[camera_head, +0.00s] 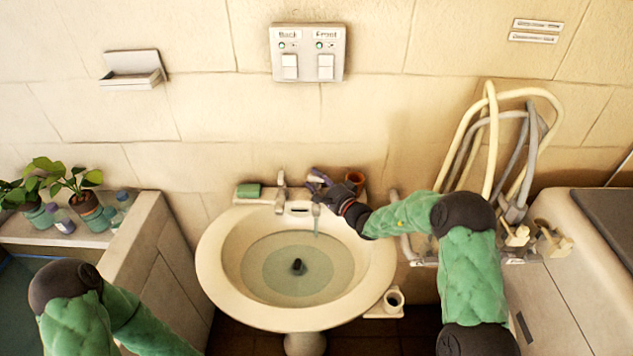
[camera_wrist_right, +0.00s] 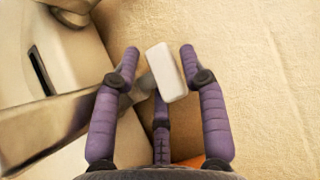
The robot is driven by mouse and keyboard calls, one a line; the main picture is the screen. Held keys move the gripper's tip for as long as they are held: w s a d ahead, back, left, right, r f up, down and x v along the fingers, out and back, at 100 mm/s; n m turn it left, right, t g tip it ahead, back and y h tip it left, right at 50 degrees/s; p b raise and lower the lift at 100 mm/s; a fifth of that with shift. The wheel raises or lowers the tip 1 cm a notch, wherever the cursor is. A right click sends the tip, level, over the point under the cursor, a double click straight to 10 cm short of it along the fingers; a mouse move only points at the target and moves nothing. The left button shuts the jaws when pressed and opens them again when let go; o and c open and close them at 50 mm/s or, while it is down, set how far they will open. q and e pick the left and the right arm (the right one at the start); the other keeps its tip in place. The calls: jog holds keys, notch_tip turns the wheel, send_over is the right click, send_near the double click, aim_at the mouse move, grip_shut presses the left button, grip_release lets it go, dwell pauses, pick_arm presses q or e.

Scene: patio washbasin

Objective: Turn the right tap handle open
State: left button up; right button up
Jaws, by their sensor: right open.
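The cream washbasin (camera_head: 215,270) stands against the wall with water in its bowl. The left tap (camera_head: 281,192) is upright on its back rim. The right tap (camera_head: 316,209) is mostly hidden by my right gripper (camera_head: 318,183), which reaches in from the right. In the wrist view the white tap handle (camera_wrist_right: 165,72) lies between the spread purple fingers of my right gripper (camera_wrist_right: 160,65), with gaps on both sides. The metal tap body (camera_wrist_right: 45,130) shows at the left. A thin pale streak hangs below the right tap; I cannot tell if it is running water. My left gripper is out of view.
A green soap block (camera_head: 248,190) and a brown cup (camera_head: 355,180) sit on the back rim. Grey and cream hoses (camera_head: 490,140) hang at the right. A paper-roll holder (camera_head: 393,300) is beside the basin. Plants (camera_head: 75,185) stand on the left ledge.

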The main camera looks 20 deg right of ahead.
jog(key=shift+w+a, duration=0.15)
jog(key=shift+w, duration=0.15)
grip_shut()
jog(key=shift+n+g+y+b, duration=0.5)
jog(key=shift+n+y, duration=0.3)
jog(key=shift+y, duration=0.3)
grip_release()
